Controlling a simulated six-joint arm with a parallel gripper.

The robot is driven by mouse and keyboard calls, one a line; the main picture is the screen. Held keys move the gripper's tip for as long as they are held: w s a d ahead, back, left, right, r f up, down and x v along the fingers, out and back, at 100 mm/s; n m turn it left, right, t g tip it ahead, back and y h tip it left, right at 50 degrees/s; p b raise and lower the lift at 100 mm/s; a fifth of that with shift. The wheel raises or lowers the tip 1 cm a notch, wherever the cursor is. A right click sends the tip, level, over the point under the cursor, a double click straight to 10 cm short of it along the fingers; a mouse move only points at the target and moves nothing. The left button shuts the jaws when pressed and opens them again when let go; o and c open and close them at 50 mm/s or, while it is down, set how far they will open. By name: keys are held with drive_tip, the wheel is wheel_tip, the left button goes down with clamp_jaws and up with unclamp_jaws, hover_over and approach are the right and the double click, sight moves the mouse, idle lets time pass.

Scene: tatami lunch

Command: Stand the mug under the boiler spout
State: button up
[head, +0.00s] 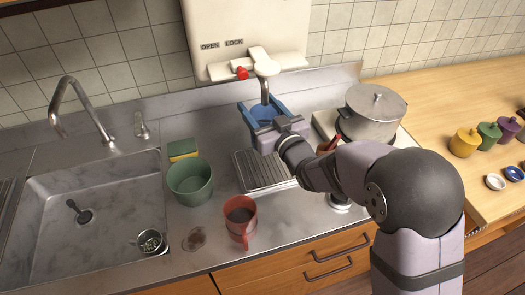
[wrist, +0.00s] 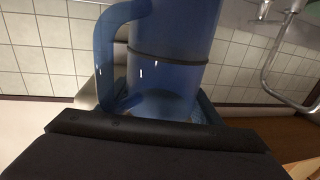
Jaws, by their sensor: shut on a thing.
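A blue mug (head: 262,113) is in the jaws of my gripper (head: 264,117), in front of the white boiler (head: 240,30). In the head view the tip of the metal spout (head: 265,90) overlaps the mug's mouth. The mug appears raised above the drip grate (head: 262,177), though its base is hidden by my gripper. In the wrist view the mug (wrist: 178,35) fills the upper middle, with its handle toward the left. My gripper (wrist: 160,112) is shut on it there.
A lidded pot (head: 373,112) stands just right of my arm. A green bowl (head: 190,182), a sponge (head: 183,149) and a red mug (head: 240,218) stand left and front. The sink (head: 85,190) is further left. Small colored pots (head: 464,142) sit far right.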

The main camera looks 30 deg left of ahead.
drive_tip(key=shift+f+p, duration=0.85)
drive_tip(key=shift+f, duration=3.75)
drive_tip(key=shift+f, duration=0.1)
drive_tip(key=shift+f, duration=0.15)
drive_tip(key=o, duration=1.4)
